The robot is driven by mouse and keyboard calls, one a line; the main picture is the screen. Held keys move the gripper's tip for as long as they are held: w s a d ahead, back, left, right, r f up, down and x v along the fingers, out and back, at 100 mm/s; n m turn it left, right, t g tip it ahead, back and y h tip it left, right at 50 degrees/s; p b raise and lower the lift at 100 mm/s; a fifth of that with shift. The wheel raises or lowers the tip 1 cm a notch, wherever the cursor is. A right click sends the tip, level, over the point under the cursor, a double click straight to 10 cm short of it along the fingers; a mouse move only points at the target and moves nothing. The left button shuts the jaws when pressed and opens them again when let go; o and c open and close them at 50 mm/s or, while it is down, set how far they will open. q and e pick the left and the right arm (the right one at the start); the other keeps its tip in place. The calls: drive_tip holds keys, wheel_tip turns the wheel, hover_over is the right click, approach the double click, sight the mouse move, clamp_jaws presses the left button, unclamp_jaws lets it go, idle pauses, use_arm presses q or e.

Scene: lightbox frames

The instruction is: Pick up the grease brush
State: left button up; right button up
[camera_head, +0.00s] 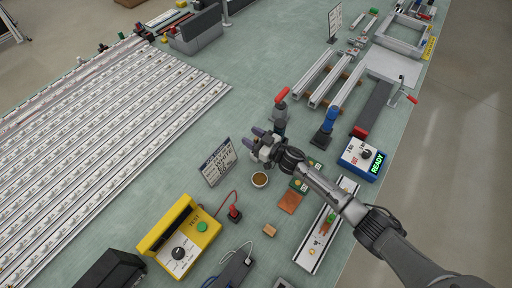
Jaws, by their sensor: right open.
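My right gripper (254,139) is open above the green bench mat, its arm coming in from the lower right. Its two fingertips point left and I see nothing between them. A small round cup of brown paste (260,179) stands just below the gripper in the picture. I cannot pick out the grease brush with certainty. A narrow white tray (306,257) beside my right forearm holds small green and reddish pieces, too small to identify. My gripper and forearm hide part of the mat. My left gripper is not in view.
A red-handled upright tool (281,98) stands close behind the gripper. A printed sign (218,162) stands left of the cup. A yellow control box (182,238) is at lower left. A blue box reading READY (362,160) is at right. Long white strips (100,135) cover the left.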

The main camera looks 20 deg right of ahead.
drive_tip(key=shift+a, duration=0.1)
drive_tip(key=shift+c, duration=1.3)
clamp_jaws()
